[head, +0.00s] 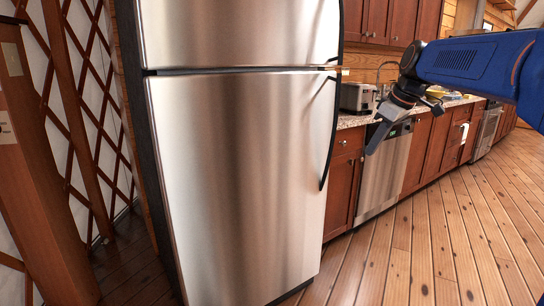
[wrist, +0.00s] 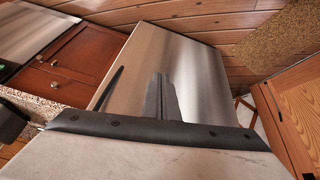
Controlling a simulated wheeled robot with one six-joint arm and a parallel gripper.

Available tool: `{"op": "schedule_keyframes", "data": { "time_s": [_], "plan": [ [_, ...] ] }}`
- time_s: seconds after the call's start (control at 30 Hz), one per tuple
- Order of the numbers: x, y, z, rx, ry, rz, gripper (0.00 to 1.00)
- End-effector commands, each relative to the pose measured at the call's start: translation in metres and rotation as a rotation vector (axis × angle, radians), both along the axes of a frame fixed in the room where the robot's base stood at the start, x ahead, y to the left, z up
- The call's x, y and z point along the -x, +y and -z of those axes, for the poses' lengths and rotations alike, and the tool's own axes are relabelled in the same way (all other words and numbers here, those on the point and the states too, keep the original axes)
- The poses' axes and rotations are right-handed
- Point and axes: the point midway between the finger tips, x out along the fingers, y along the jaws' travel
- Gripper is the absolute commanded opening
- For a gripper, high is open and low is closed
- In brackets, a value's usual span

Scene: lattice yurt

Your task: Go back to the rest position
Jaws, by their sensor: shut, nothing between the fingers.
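In the head view my gripper (head: 374,142) hangs at the end of my blue arm, at the right, with its dark finger pointing down and to the left. It is shut and empty. It appears in front of the counter and dishwasher, to the right of the fridge and apart from it in the picture. In the wrist view the dark fingers (wrist: 162,98) are together against the steel fridge front (wrist: 205,85). Their distance from the fridge cannot be told.
The tall steel fridge (head: 235,180) fills the middle, both doors shut. A toaster (head: 357,97) stands on the counter, above a cabinet and the dishwasher (head: 383,168). A wooden post (head: 35,170) and lattice wall are at the left. The plank floor (head: 440,245) at right is clear.

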Motion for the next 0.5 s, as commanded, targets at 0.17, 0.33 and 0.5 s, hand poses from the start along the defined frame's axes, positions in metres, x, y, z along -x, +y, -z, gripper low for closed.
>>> {"op": "schedule_keyframes", "data": {
  "time_s": [0.17,0.33,0.5],
  "plan": [
    [0.064,0.007,0.022,-0.006,0.023,0.129,0.00],
    [0.121,0.011,0.051,-0.014,0.042,0.250,0.00],
    [0.177,0.011,0.084,-0.023,0.052,0.370,0.00]
  ]
}}
